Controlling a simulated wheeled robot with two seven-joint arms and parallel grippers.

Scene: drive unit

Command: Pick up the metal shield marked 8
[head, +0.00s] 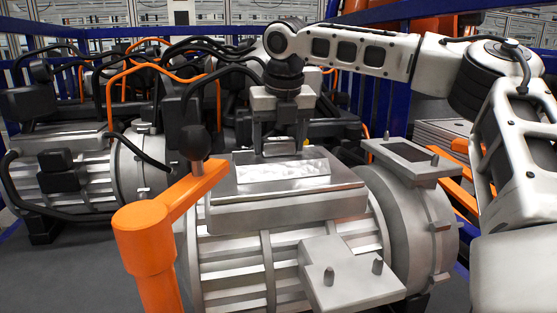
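No 8 can be read on any part in view. A bright, flat metal plate (283,171) lies on the raised top block of the grey drive unit (235,255); I cannot tell whether it is the shield marked 8. My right gripper (280,150) points down just behind this plate, with its two fingers apart. A small grey metal part shows between the fingers, but I cannot tell whether they grip it. The fingertips are partly hidden at the plate's rear edge. My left gripper is not in view.
An orange lever (150,240) with a black knob stands at the front left. A bracket with two pins (350,275) is at the front, and a frame-like plate (403,152) is at the right. Another motor (75,180) and cables crowd the left and back.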

